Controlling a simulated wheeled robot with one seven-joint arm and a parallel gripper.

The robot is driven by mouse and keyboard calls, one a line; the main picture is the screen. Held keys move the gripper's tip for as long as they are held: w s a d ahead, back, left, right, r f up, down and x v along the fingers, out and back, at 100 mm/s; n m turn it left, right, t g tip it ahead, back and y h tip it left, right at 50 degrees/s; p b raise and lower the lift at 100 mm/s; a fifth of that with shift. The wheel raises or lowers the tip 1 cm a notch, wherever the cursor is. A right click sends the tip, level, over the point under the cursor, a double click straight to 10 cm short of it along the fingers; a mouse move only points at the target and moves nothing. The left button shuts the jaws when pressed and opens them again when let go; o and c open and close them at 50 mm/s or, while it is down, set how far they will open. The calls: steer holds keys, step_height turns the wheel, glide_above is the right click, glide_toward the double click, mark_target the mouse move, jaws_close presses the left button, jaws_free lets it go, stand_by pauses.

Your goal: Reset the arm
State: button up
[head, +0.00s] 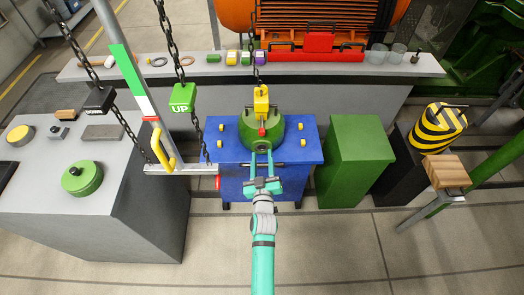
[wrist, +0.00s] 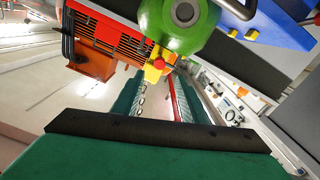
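My gripper (head: 262,157) is at the end of my teal arm, in front of the blue box in the head view. Its two fingers stand apart with nothing between them; the gap also shows in the wrist view (wrist: 158,85). A green rounded casing (head: 276,127) sits on the blue box (head: 232,178), just beyond the fingertips. A yellow hoist block (head: 261,100) with a red part hangs by a chain at the casing. In the wrist view the green casing (wrist: 183,35) is at the top centre. I cannot tell whether the fingers touch the casing.
Chains hold a green UP block (head: 182,97) and a dark DOWN block (head: 99,99) at left. A grey bench (head: 60,215) bears a green round part (head: 82,178). A green box (head: 355,155) and a yellow-black striped drum (head: 437,128) stand at right. The front floor is clear.

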steer(key=shift+s, duration=0.3)
stand_by(0.4)
steer(key=s+f+m+g, duration=0.1)
steer(key=s+f, duration=0.1)
steer(key=s, duration=0.9)
steer(key=s+f+m, duration=0.1)
steer(key=s+f, duration=0.1)
steer(key=s, duration=1)
steer(key=s+r, duration=0.3)
steer(key=s, duration=0.4)
steer(key=s+r+m+g, duration=0.1)
steer(key=s+r, duration=0.3)
steer(key=s, duration=0.2)
steer(key=s+a+r, duration=0.1)
steer(key=s+r, duration=0.2)
steer(key=s, duration=0.4)
steer(key=shift+s+r+m+g, duration=0.25)
steer(key=shift+s+m+g, duration=0.05)
steer(key=shift+s, duration=0.05)
